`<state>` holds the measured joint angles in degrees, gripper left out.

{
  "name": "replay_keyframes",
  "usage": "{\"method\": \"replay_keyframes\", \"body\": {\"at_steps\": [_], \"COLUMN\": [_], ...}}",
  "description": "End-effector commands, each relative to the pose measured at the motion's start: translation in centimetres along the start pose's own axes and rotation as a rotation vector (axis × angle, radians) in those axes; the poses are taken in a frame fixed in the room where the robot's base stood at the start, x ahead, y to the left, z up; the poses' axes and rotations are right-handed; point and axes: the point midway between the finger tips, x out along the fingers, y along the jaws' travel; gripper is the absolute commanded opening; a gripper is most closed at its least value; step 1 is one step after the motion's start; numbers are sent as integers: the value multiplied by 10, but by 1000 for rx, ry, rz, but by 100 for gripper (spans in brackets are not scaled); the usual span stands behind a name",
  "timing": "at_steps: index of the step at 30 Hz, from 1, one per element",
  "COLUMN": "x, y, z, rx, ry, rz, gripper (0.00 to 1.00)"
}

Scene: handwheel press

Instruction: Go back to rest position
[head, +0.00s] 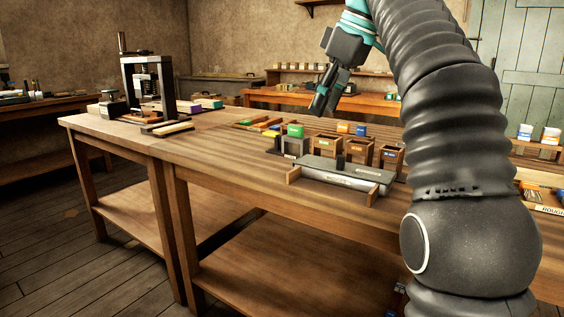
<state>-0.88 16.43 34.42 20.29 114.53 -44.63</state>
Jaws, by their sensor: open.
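My gripper (325,101) hangs in the air above the back part of the workbench (230,151), at the upper middle of the head view. Its dark fingers point down and to the left. They look apart, and I see nothing between them. My dark ribbed arm rises on the right side and hides part of the bench and the back wall. The handwheel press (152,85) stands upright at the left end of the bench, well to the left of my gripper. No contact between my gripper and anything shows.
Several wooden boxes (359,151) and a grey block with a green top (295,143) stand mid-bench. A grey tray with a dark knob (340,172) lies in front of them. The bench's front left part is clear. Shelves and a green door (530,70) are behind.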

Motion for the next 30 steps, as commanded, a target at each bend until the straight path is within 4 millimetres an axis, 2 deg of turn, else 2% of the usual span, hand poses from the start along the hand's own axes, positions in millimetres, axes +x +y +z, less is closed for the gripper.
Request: {"method": "replay_keyframes", "body": {"at_steps": [11,19,23,30], "x": [3,11,20,52], "y": [-6,-14,-23,-46], "z": [9,26,43,92], "rx": [84,196,275,459], "ry": [4,9,12,20], "rz": [25,62,92,170], "gripper": [46,46,46,46]}}
